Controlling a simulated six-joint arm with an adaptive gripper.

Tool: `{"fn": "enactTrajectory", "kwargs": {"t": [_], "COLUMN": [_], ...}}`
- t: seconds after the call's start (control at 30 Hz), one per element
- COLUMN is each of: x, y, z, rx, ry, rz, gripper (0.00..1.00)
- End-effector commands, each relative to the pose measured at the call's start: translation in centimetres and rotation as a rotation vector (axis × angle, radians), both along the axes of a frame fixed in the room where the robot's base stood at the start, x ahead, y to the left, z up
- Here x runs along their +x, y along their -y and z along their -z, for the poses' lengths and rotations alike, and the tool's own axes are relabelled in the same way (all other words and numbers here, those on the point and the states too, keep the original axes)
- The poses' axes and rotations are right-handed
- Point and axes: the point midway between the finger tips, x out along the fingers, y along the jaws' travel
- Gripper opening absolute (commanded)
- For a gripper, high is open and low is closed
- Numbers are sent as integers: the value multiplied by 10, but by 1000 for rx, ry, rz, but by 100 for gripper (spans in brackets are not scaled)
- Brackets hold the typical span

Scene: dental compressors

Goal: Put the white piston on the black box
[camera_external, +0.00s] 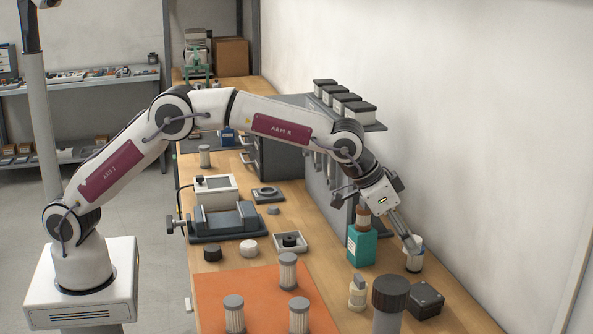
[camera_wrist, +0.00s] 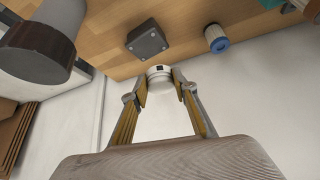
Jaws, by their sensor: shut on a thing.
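The white piston (camera_wrist: 160,72) is held between the two fingertips of my gripper (camera_wrist: 161,86) in the wrist view. It has a small dark mark on its face. In the external view my gripper (camera_external: 411,243) points down near the table's right side, and the piston is hard to make out there. The black box (camera_external: 426,298) sits on the table nearer the camera than the gripper. It also shows in the wrist view (camera_wrist: 147,40), just beyond the piston and apart from it, with nothing on its top.
A blue-banded cylinder (camera_wrist: 216,38) stands near the gripper. A teal bottle (camera_external: 360,246), a small pale bottle (camera_external: 357,294) and a large dark-capped cylinder (camera_external: 390,294) stand left of the box. Several ribbed filters stand on the orange mat (camera_external: 262,289). The wall is close on the right.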

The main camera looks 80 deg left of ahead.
Motion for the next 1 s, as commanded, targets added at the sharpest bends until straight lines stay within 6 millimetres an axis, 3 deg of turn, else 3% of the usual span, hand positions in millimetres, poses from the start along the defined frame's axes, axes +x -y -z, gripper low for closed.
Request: {"fn": "enactTrajectory", "kwargs": {"t": [0.47,0.8,1.0], "x": [-1,-1,-1], "y": [-1,-1,-1], "z": [1,38,47], "rx": [9,8,7], "ry": [0,-2,1], "rz": [-2,-3,-2], "gripper": [2,2,2]}}
